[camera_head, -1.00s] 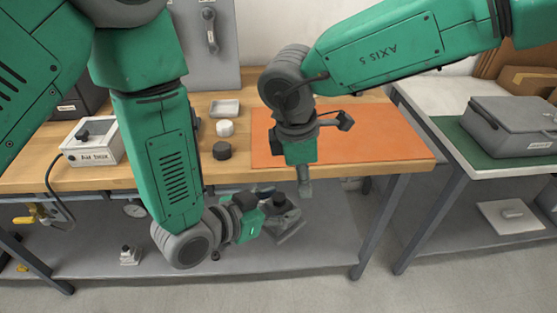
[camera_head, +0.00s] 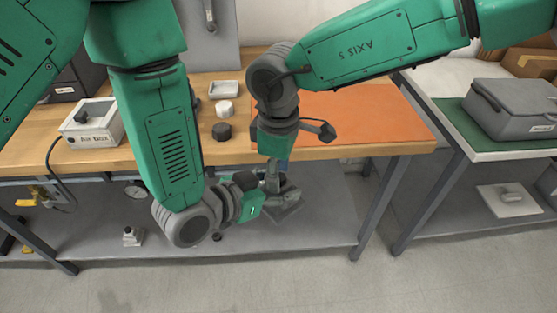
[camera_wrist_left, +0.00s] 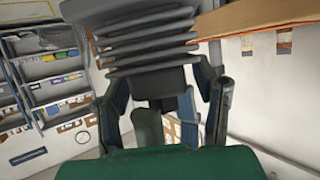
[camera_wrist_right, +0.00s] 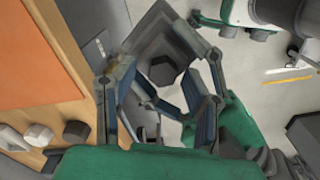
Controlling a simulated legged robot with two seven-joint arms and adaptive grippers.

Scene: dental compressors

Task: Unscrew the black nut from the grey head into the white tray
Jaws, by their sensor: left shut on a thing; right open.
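The grey head (camera_head: 287,204) is a finned block with a flat plate, held in the air before the table's front edge. My left gripper (camera_head: 264,196) is shut on it from the left; its fins (camera_wrist_left: 145,45) fill the top of the left wrist view. The black nut (camera_wrist_right: 163,70) is a hexagon on the head's plate in the right wrist view; the head view hides it. My right gripper (camera_head: 271,181) points down just above the head, open, its fingers on either side of the nut, contact unclear.
A labelled white box (camera_head: 92,124) is at the left. An orange mat (camera_head: 350,120) is clear. A grey case (camera_head: 512,112) sits on the right-hand table.

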